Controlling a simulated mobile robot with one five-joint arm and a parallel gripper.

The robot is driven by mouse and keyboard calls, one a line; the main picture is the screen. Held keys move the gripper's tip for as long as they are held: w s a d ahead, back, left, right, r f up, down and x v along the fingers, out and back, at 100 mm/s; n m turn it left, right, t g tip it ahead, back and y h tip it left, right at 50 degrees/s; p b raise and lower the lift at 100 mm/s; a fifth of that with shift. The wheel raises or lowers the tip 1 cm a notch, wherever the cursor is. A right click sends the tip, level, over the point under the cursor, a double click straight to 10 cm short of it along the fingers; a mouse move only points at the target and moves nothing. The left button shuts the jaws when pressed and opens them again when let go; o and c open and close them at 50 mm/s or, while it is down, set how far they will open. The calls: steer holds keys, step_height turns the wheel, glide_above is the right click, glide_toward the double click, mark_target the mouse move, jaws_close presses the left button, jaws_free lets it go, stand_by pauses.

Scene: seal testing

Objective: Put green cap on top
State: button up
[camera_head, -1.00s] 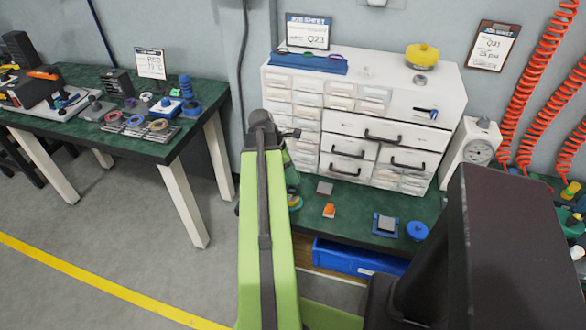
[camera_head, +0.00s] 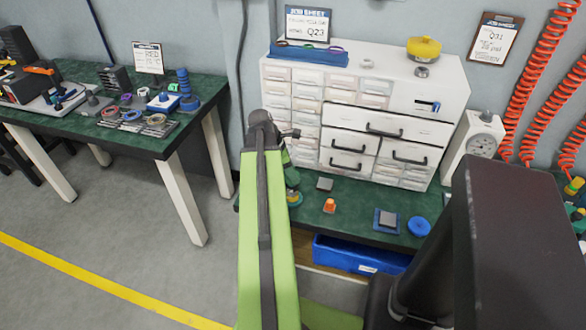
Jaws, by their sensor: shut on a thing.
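A dark green rounded piece, which looks like the green cap (camera_head: 292,178), shows just right of my green arm over the bench. My gripper (camera_head: 287,160) is mostly hidden behind the arm; its fingers cannot be made out, but it appears shut on this cap. Directly below is a low round green and yellowish piece (camera_head: 294,198) on the green bench top, partly covered by the arm. I cannot tell whether the cap touches it.
A white drawer cabinet (camera_head: 400,130) stands close behind. A grey block (camera_head: 324,184), an orange piece (camera_head: 329,205), a blue square fixture (camera_head: 386,221) and a blue round knob (camera_head: 419,226) lie to the right. A blue bin (camera_head: 355,256) sits below the bench edge.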

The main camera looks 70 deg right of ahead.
steer(key=shift+f+b, duration=1.1)
steer(key=shift+f, duration=0.1)
steer(key=o, duration=1.4)
step_height(320, 180, up, 7)
steer(key=p, duration=0.7)
steer(key=shift+r, duration=0.2)
steer(key=shift+f, duration=0.2)
